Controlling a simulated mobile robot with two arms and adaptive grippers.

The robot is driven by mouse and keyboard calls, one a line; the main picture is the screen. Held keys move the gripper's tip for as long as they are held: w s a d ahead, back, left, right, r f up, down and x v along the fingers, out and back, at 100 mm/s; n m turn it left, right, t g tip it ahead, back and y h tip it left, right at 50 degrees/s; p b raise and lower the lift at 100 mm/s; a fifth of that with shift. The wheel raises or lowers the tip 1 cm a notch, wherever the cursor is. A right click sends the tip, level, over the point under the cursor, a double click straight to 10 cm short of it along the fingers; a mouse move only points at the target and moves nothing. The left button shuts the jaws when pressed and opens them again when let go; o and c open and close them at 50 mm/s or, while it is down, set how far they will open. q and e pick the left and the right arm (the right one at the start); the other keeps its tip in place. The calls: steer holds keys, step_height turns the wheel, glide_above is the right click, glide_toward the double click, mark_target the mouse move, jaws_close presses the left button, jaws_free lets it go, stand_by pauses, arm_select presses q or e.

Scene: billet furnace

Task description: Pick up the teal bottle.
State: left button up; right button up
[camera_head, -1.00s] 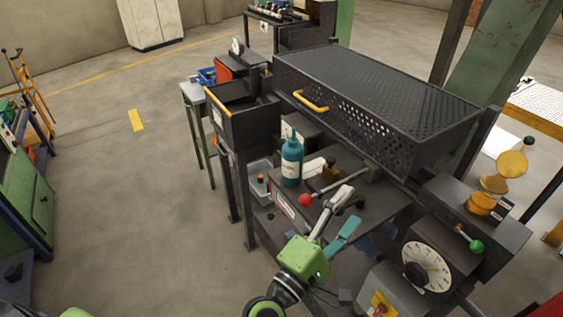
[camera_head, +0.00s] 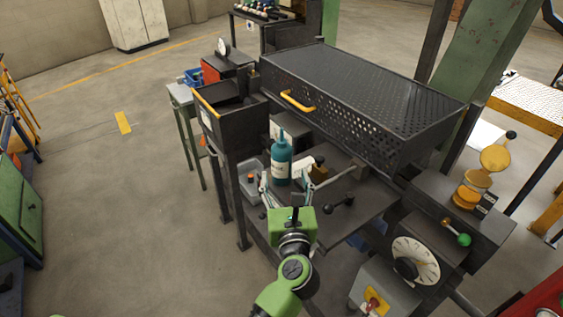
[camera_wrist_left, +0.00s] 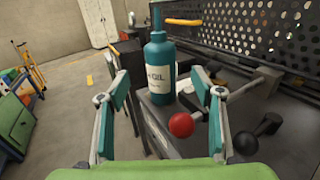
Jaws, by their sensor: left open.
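The teal bottle (camera_head: 281,160) stands upright on the dark machine top, with a narrow nozzle and a pale label. It also shows in the left wrist view (camera_wrist_left: 160,58), where the label reads "OIL". My left gripper (camera_head: 291,180) is open in front of the bottle, its fingers spread to either side of the bottle's line. In the left wrist view the fingers (camera_wrist_left: 160,85) are apart, with the bottle between and beyond them; I cannot tell whether either finger touches it. My right gripper is not in view.
A lever with a red knob (camera_wrist_left: 181,125) stands close in front of the bottle, near the right finger. A black-knobbed lever (camera_head: 341,203) lies to the right. The perforated guard box (camera_head: 360,95) rises behind. A grey bin (camera_head: 250,185) is at the left.

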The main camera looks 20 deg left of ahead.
mark_target(283, 160)
arm_select(q)
steer(key=x, duration=0.8)
steer(key=shift+w+f, duration=0.1)
steer(key=shift+w, duration=0.05)
steer(key=c, duration=1.4)
